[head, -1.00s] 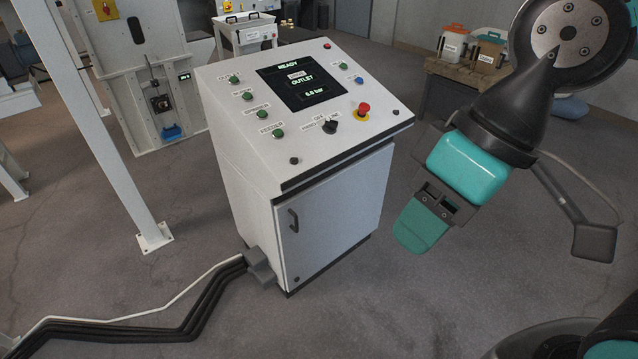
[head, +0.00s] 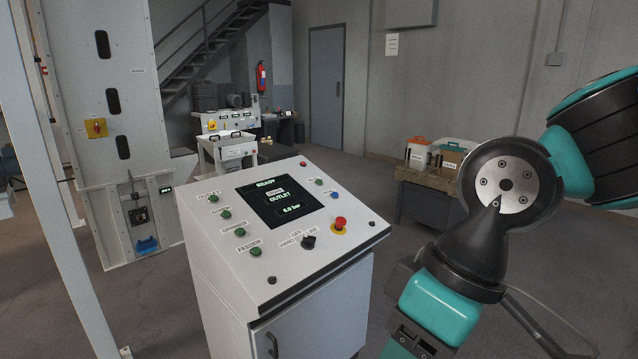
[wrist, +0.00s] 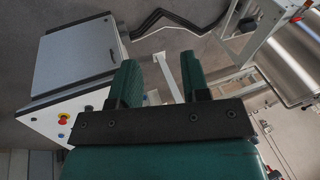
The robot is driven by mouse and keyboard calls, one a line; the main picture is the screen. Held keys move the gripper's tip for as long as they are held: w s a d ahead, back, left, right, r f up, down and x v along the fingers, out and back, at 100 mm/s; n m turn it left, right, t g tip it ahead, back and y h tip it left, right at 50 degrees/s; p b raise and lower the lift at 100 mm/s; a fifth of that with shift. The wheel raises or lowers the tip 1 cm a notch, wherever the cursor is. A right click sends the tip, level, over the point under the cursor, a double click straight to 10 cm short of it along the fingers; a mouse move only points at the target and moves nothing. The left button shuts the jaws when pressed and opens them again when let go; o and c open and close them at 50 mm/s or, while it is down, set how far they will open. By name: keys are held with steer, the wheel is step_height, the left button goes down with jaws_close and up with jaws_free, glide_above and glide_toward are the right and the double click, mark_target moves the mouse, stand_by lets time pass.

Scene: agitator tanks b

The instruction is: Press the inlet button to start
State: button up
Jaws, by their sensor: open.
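The control cabinet (head: 290,310) stands in the middle of the head view with a sloped white panel. Green buttons (head: 227,216) run down its left side; the lower labels seem to read SPRINKLER and FEEDER, the top one is unclear. I cannot make out which button is the inlet one. A small green button (head: 319,181) and a blue button (head: 334,195) sit at the right. The screen (head: 279,203) reads READY, OUTLET and 6.0 bar. My gripper (wrist: 158,78) is open and empty, apart from the cabinet; its fingertips are cut off in the head view.
A red mushroom button (head: 340,222) on a yellow ring and a black selector knob (head: 308,242) are on the panel. A white tower (head: 105,130) stands left, a wooden table (head: 432,176) with containers behind right. Floor between is clear.

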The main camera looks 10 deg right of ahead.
steer(key=shift+c, duration=0.2)
jaws_close()
stand_by(1.5)
